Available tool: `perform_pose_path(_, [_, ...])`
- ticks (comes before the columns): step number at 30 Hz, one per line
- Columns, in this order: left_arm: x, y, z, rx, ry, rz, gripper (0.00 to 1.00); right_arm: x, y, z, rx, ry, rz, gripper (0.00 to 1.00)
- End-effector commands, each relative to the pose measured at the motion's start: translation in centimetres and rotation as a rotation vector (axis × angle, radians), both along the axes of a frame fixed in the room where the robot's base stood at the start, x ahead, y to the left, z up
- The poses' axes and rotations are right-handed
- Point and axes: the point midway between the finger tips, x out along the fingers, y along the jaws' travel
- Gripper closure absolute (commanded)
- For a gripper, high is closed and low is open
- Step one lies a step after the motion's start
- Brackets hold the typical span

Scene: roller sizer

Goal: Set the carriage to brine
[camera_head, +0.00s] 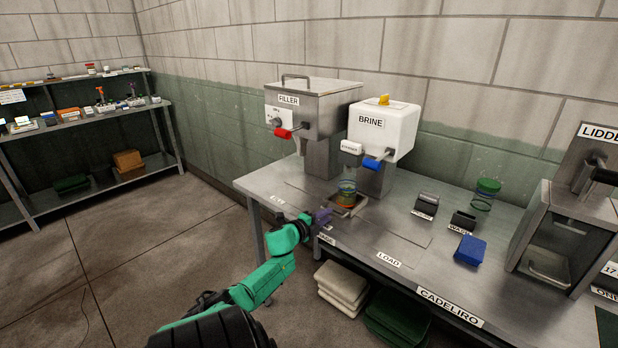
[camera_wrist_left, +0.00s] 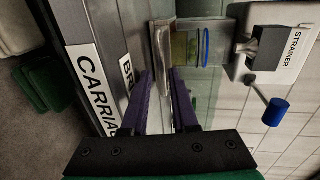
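The carriage (camera_head: 357,208) is a small metal tray at the slot in the bench, under the strainer outlet of the white BRINE machine (camera_head: 385,125). A glass jar (camera_head: 346,190) with greenish and orange contents and a blue rim stands on it. My left gripper (camera_head: 324,214) is at the bench's front edge, just in front of the carriage. In the left wrist view its purple fingers (camera_wrist_left: 161,85) are apart, and the carriage's upright metal end (camera_wrist_left: 163,50) reaches between their tips. I see a gap beside the metal. The BRINE label (camera_wrist_left: 127,75) is partly hidden by a finger. My right gripper is not in view.
The FILLER machine (camera_head: 310,105) with a red handle stands left of BRINE, which has a blue lever (camera_head: 371,164). A LOAD label (camera_head: 388,259) marks the front edge further right. A blue block (camera_head: 470,250), dark holders and a lidding machine (camera_head: 565,235) occupy the right side.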

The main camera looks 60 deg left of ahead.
Motion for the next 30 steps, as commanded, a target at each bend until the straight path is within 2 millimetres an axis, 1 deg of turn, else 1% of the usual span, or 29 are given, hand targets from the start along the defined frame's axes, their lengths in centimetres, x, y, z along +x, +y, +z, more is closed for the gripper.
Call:
perform_pose_path(3, [-1.8, -0.5, 0.5, 0.001, 0.004, 0.001, 0.73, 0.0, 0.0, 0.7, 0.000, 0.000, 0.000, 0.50])
perform_pose_path(5, [-2.7, -0.9, 0.5, -0.001, 0.004, 0.000, 0.73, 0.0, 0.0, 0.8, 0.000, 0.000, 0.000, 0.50])
perform_pose_path(8, [-4.5, -1.5, 1.1, 0.002, 0.005, 0.001, 0.73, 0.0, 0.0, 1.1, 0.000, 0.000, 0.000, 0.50])
perform_pose_path(15, [-10.0, -3.3, 2.1, 0.002, 0.006, 0.002, 0.73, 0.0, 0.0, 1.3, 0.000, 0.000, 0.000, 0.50])
perform_pose_path(18, [-11.5, -3.9, 2.4, 0.001, 0.004, 0.003, 0.73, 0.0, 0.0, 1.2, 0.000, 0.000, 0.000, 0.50])
perform_pose_path(22, [-12.2, -4.1, 2.6, 0.002, 0.002, 0.003, 0.73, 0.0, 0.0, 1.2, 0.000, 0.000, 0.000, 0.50])
perform_pose_path(30, [-12.2, -4.1, 2.6, 0.002, 0.002, 0.003, 0.73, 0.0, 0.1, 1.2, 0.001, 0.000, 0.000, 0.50])
